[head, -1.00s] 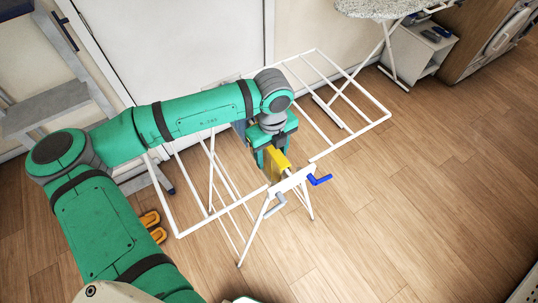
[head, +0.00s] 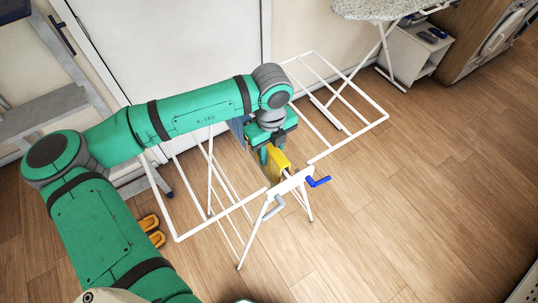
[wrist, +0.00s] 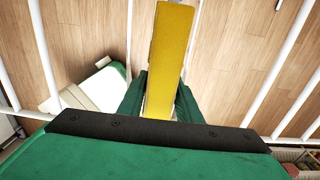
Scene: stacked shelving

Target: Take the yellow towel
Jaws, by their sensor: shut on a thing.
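The yellow towel (head: 279,161) hangs at the middle of the white drying rack, just behind the rack's near end panel. My gripper (head: 269,156) points down over the rack and is shut on the towel. In the wrist view the yellow towel (wrist: 169,62) is a narrow upright strip that runs between the two green fingers of my gripper (wrist: 160,98). The white drying rack (head: 350,100) stands open with its wings spread. Part of the towel is hidden by my gripper and the rack's end panel.
A blue hook (head: 318,181) and a grey hook (head: 274,207) stick out from the rack's near end. Orange slippers (head: 151,229) lie on the floor at left. An ironing board (head: 385,9) stands at the back right. The wooden floor at right is clear.

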